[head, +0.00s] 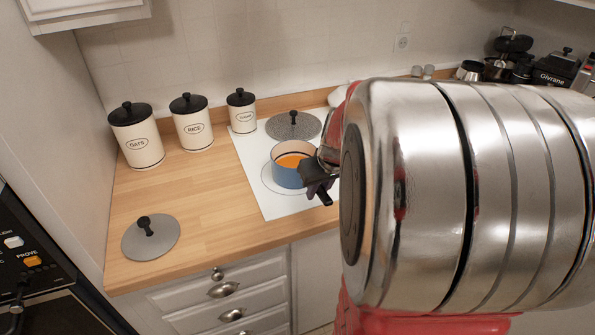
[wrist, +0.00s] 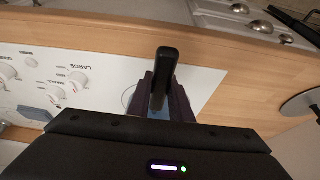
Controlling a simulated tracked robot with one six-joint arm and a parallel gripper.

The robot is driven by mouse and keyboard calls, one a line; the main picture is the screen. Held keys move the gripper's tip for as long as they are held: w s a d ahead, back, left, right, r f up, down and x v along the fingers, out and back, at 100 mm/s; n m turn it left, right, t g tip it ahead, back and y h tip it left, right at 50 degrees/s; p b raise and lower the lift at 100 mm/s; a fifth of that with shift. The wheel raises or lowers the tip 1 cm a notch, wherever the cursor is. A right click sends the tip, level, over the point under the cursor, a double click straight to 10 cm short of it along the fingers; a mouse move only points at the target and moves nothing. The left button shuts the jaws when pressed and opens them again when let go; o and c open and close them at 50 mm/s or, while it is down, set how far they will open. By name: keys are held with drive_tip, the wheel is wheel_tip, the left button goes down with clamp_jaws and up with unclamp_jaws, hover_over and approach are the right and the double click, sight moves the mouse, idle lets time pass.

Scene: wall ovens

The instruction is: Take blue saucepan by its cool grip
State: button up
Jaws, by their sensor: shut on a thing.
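The blue saucepan (head: 287,177) stands upright on the white hob (head: 278,207), with orange contents inside. Its black handle (head: 325,198) points toward the front right, and it also shows in the wrist view (wrist: 166,66). My gripper (head: 315,178) is at the handle, close to the pan's right side. In the wrist view its dark fingers (wrist: 164,98) lie on both sides of the handle and are shut on it. Most of the pan body is hidden there behind the gripper. My arm covers the right part of the hob in the head view.
A grey lid (head: 150,240) lies on the wooden counter (head: 195,205) at the front left. A speckled lid (head: 293,126) is at the hob's back. Canisters marked OATS (head: 137,145), RICE (head: 193,132) and a third (head: 241,117) stand along the wall. The counter's middle left is clear.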

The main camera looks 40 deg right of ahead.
clamp_jaws()
idle(1.0)
drive_tip(key=shift+r, duration=0.2)
drive_tip(key=shift+r, duration=4.85)
drive_tip(key=shift+s, duration=0.1)
